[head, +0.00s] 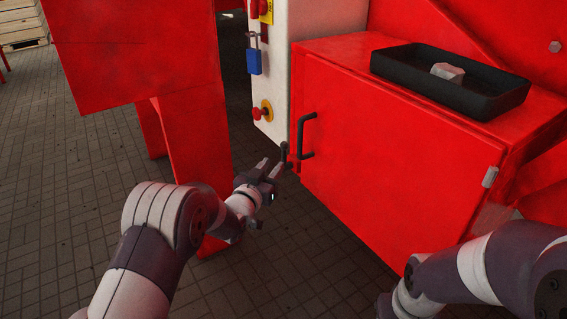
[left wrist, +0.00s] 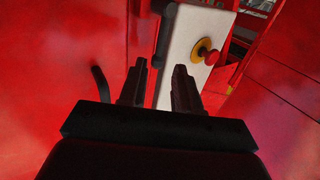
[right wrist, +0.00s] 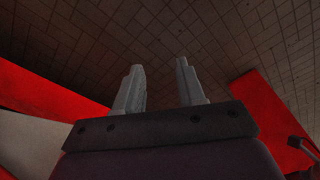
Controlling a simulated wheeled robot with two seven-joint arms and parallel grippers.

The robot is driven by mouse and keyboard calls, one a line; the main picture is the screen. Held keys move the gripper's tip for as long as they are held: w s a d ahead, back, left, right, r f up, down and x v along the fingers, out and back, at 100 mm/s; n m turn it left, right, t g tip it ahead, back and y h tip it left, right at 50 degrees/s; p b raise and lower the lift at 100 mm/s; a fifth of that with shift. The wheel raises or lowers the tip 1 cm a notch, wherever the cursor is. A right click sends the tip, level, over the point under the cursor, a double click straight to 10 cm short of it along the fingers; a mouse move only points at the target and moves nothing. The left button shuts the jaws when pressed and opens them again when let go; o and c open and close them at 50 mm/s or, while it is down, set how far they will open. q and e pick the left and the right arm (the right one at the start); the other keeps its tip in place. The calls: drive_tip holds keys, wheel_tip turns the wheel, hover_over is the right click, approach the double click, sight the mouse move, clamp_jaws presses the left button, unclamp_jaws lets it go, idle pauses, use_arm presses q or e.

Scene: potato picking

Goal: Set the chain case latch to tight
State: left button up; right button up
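The red chain case (head: 400,150) stands at the centre right, its door closed, with a black bar handle (head: 306,136) near the left edge. A small dark lever-like part (head: 285,152) sits beside that edge; I cannot tell its setting. A small grey metal tab (head: 490,177) is on the right edge. My left gripper (head: 271,168) is just left of the case, next to the dark part; contact is unclear. In the left wrist view its fingers (left wrist: 160,88) are apart with nothing visible between them. My right gripper (right wrist: 160,88) is open and empty over the tiled floor.
A black tray (head: 400,79) with a grey lump (head: 447,71) lies on the case. A pale control cabinet (head: 280,90) behind carries a blue padlock (head: 254,61) and a red emergency button (head: 257,113). A red machine leg (head: 195,140) is left of my left gripper.

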sight(283, 153)
use_arm(q)
drive_tip(key=b+x, duration=0.2)
drive_tip(key=x, duration=0.6)
drive_tip(key=shift+w+d+f, duration=0.1)
drive_tip(key=shift+w, duration=0.1)
clamp_jaws()
